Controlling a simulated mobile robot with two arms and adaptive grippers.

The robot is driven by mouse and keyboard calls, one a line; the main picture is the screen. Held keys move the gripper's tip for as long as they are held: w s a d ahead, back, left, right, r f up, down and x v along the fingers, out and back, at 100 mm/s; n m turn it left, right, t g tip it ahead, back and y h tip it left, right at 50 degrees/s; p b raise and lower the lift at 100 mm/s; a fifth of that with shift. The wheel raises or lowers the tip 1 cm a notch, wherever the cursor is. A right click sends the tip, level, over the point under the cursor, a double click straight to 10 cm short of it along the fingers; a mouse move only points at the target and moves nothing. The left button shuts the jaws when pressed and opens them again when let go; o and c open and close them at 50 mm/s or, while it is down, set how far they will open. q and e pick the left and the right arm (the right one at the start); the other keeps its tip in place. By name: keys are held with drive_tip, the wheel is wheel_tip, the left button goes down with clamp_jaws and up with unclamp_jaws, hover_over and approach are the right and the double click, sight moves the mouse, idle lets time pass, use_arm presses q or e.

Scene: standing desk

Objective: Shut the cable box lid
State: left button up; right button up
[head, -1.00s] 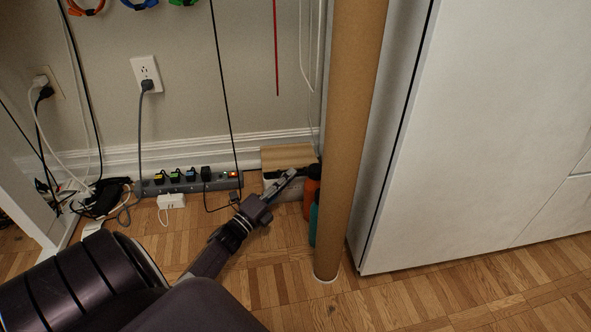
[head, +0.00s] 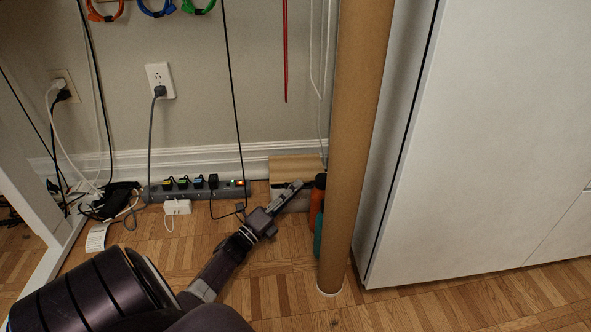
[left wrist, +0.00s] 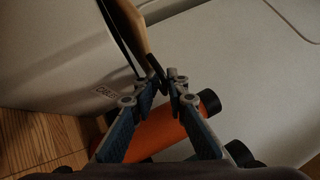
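The cable box (head: 293,202) is a pale box low against the wall, and its light wooden lid (head: 297,168) is raised, with a dark gap beneath its front edge. In the left wrist view the white box (left wrist: 55,50) carries a dark printed label, and the lid (left wrist: 128,22) shows edge-on beside a dark gap. My left gripper (head: 300,184) is in front of the lid's front edge. Its fingers (left wrist: 163,75) converge with tips close together by the lid's edge; I see nothing held. Contact with the lid is unclear. My right gripper is out of view.
A brown cardboard tube (head: 355,130) stands right of the box, with orange (head: 317,200) and teal (head: 318,235) items behind it. A white cabinet (head: 480,130) fills the right. A power strip (head: 200,190) and cables lie left. The wooden floor in front is mostly clear.

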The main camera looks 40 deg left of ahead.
use_arm(q)
drive_tip(key=v, duration=0.7)
drive_tip(key=shift+s, duration=0.25)
